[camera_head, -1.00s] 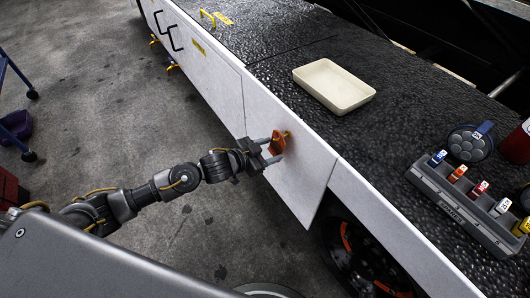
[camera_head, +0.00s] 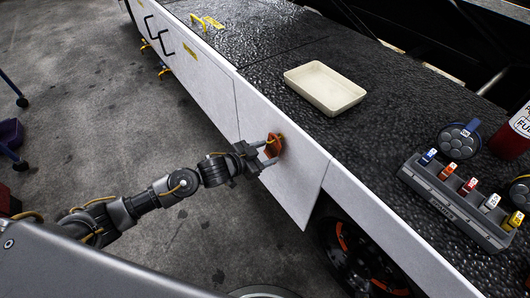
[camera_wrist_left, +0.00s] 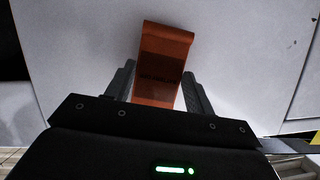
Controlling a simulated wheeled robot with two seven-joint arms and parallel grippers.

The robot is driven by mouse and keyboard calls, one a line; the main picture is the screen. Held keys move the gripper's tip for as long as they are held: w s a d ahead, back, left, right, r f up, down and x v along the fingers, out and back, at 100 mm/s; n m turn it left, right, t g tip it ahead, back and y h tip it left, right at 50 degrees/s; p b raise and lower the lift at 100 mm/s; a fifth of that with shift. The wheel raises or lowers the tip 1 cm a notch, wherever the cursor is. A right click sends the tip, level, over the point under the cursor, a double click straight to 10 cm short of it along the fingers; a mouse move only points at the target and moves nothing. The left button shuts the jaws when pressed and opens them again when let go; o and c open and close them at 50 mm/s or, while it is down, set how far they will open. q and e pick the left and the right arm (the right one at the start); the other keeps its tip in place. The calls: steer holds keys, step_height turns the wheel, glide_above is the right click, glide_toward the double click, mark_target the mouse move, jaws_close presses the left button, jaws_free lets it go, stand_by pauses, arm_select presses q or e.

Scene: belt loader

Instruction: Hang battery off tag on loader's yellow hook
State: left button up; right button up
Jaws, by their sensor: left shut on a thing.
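The orange-red tag (camera_head: 274,146) is at the white side panel of the loader (camera_head: 240,122), upright and close against it. My left gripper (camera_head: 267,154) is shut on the tag, its two fingers on either side. In the left wrist view the tag (camera_wrist_left: 163,58) stands between the fingers of the left gripper (camera_wrist_left: 158,88), with its upper end bent over and the pale panel behind it. The yellow hook is mostly hidden behind the tag, so I cannot tell whether the tag hangs on it. My right gripper is not in view.
A cream tray (camera_head: 325,88) lies on the black textured loader top. At the right are a grey rack (camera_head: 450,205) with several coloured tags, a round dark item (camera_head: 459,141) and a red container (camera_head: 512,136). A wheel (camera_head: 350,255) shows below the panel. The floor at left is mostly clear.

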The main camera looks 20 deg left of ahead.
arm_select(q)
steer(key=o, duration=1.1)
steer(key=shift+c, duration=0.2)
steer(key=p+v, duration=0.1)
steer(key=v, duration=1)
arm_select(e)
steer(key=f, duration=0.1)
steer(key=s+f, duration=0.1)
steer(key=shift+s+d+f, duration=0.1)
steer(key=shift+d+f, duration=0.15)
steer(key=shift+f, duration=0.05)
